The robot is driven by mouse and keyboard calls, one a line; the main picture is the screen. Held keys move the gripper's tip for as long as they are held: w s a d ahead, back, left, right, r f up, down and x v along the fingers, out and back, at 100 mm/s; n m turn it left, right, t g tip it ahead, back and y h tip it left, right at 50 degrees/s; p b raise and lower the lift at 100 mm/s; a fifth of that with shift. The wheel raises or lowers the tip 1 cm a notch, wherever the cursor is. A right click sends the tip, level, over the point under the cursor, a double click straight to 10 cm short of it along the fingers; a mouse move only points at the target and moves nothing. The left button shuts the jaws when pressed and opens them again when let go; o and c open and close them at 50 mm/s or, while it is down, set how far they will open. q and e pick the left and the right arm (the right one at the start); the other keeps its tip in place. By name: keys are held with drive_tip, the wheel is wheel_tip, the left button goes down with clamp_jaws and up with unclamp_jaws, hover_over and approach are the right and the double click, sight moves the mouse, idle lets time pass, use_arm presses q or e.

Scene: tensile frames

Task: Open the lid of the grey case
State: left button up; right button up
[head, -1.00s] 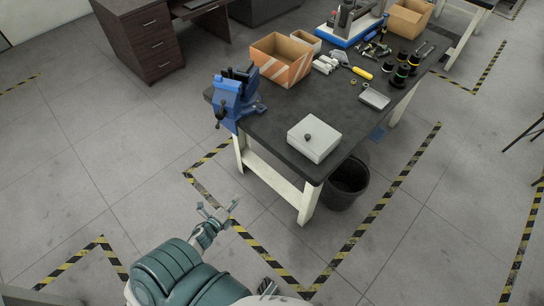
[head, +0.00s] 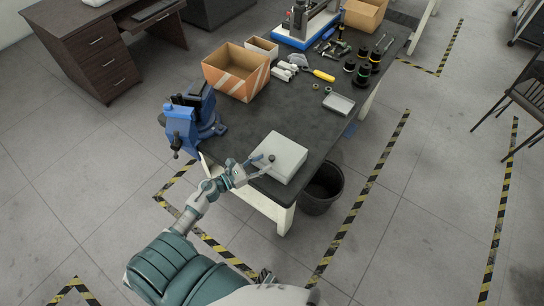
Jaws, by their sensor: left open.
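The grey case (head: 283,152) is a light box with a flat lid, shut, near the front corner of the dark-topped workbench (head: 330,121). A small dark knob (head: 271,158) stands on its lid. My left gripper (head: 262,167) is open at the left side of the case, with its fingers by the knob. I cannot tell whether the fingers touch the knob or the lid. My right gripper is not in view.
A blue vise (head: 183,125) is on the bench edge left of the case. Behind are an orange-striped box (head: 229,82), a small metal tray (head: 339,104), a yellow-handled tool (head: 322,75) and several dark spools. A black bin (head: 322,188) stands on the floor beside the bench.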

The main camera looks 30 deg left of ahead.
sight(269, 159)
use_arm(q)
drive_tip(key=x, duration=0.3)
drive_tip(key=shift+w+a, duration=0.15)
drive_tip(key=shift+w, duration=0.3)
drive_tip(key=shift+w+d+p, duration=0.3)
drive_tip(key=shift+d, duration=0.25)
drive_tip(key=c, duration=0.9)
drive_tip(key=shift+a, duration=0.15)
clamp_jaws()
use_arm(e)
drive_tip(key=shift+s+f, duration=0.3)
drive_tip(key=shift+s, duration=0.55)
